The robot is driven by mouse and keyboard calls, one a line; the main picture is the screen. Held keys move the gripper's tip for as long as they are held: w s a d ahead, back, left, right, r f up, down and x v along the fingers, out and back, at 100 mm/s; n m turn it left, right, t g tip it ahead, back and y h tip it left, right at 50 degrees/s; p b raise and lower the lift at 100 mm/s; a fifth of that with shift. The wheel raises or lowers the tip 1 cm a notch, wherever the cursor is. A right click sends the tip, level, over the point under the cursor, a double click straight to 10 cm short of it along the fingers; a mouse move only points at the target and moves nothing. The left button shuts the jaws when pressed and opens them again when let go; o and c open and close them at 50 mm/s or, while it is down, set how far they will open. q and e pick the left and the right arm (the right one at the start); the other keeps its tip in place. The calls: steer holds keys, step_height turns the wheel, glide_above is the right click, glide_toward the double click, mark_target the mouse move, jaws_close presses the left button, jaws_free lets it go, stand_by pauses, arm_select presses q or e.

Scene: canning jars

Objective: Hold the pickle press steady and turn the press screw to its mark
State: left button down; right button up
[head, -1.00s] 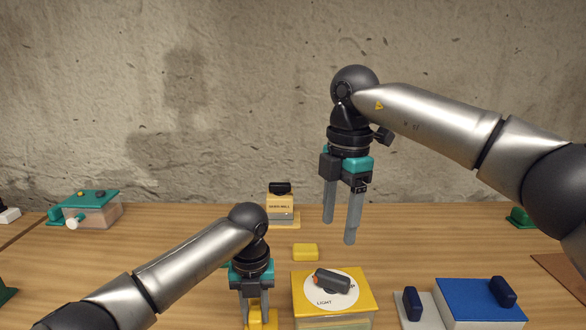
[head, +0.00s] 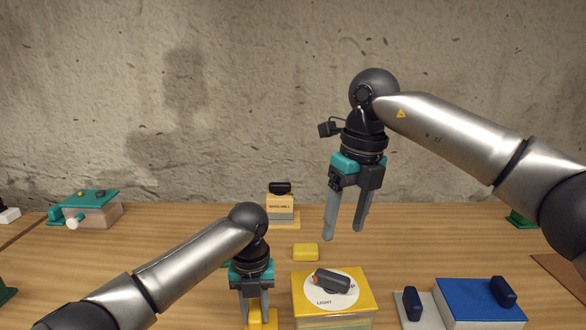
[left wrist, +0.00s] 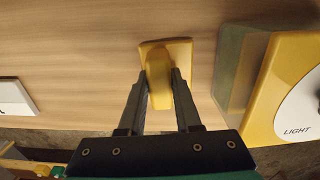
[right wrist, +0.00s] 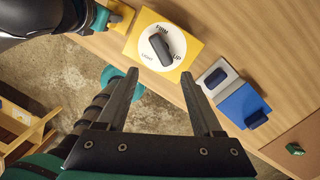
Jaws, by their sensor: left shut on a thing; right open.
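The pickle press appears to be the yellow-topped box (head: 363,280), at the front centre. A white dial (head: 322,299) on top reads "LIGHT". A dark knob (head: 335,284) with an orange end lies across it, the orange end pointing left. In the right wrist view the dial (right wrist: 148,60) also shows "FIRM" and "UP". My left gripper (head: 256,305) is shut on a yellow upright handle (left wrist: 158,72) with a square base, just left of the box. My right gripper (head: 343,234) is open and empty, in the air above and behind the box, apart from the knob.
A small yellow block (head: 305,252) lies behind the press. A labelled box with a black knob (head: 280,205) stands further back.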

mark_target(333, 275)
steer(key=f+n, duration=0.2)
steer(key=f, duration=0.2)
steer(key=f+n, duration=0.2)
steer(key=f, duration=0.2)
steer(key=a+f+n, duration=0.1)
steer(key=f+n, duration=0.1)
steer(key=f, duration=0.2)
steer(key=shift+w+n, duration=0.4)
stand_by(0.3)
jaws_close()
stand_by(0.4)
steer(key=shift+r, duration=0.1)
steer(key=m, duration=0.4)
steer(key=shift+a+m+t, duration=0.1)
steer(key=shift+m+t, duration=0.2)
steer(key=shift+t, duration=0.1)
